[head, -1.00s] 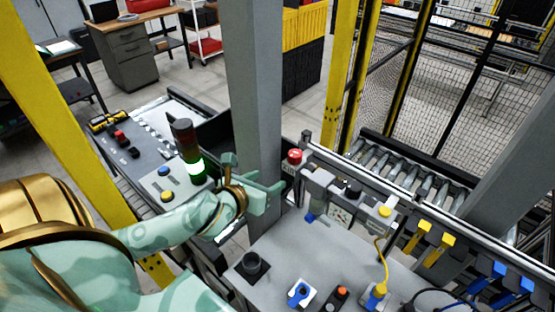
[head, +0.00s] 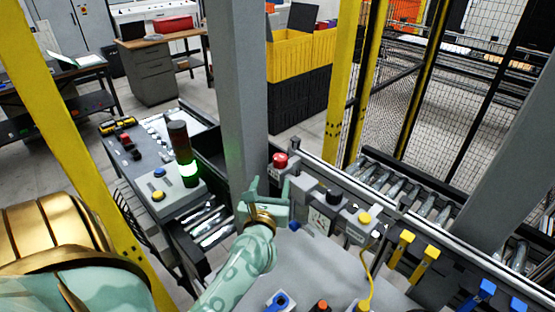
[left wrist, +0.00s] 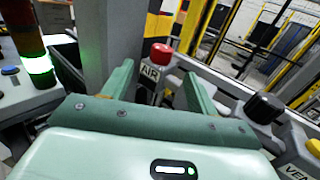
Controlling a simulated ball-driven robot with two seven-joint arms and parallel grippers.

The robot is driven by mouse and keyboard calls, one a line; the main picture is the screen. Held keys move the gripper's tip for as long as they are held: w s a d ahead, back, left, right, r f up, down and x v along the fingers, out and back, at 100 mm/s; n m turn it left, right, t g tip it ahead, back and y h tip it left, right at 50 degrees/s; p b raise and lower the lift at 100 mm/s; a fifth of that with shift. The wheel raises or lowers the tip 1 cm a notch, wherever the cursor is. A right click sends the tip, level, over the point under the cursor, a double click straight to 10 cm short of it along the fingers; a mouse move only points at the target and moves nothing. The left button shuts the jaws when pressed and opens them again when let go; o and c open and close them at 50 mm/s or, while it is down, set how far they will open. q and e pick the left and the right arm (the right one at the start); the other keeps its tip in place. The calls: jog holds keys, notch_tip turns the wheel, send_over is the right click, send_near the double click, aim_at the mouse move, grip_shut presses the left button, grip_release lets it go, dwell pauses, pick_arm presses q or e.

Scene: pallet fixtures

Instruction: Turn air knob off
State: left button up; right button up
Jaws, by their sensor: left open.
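The air knob (head: 280,159) is red and sits on top of a small grey box beside the grey post. In the left wrist view the red knob (left wrist: 159,53) stands above a white label reading "AIR" (left wrist: 150,72). My left gripper (head: 269,188) is open, its fingers pointing toward the air box. In the left wrist view the knob shows beyond and between the two fingers (left wrist: 160,88), with nothing held. The knob looks apart from the fingers, though the exact gap is hard to tell. My right gripper is not in view.
To the right along the rail are a black knob (head: 334,196) and a yellow knob (head: 365,217). A stack light (head: 183,150) stands to the left, lit green at its base.

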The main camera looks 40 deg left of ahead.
aim_at(279, 162)
pick_arm(q)
jog(key=x, duration=0.9)
jog(key=shift+w+d+p, duration=0.15)
jog(key=shift+w+p, duration=0.1)
jog(key=shift+p, duration=0.15)
jog(key=shift+w, duration=0.4)
jog(key=shift+c, duration=0.3)
jog(key=c, duration=0.9)
jog(key=shift+c, duration=0.2)
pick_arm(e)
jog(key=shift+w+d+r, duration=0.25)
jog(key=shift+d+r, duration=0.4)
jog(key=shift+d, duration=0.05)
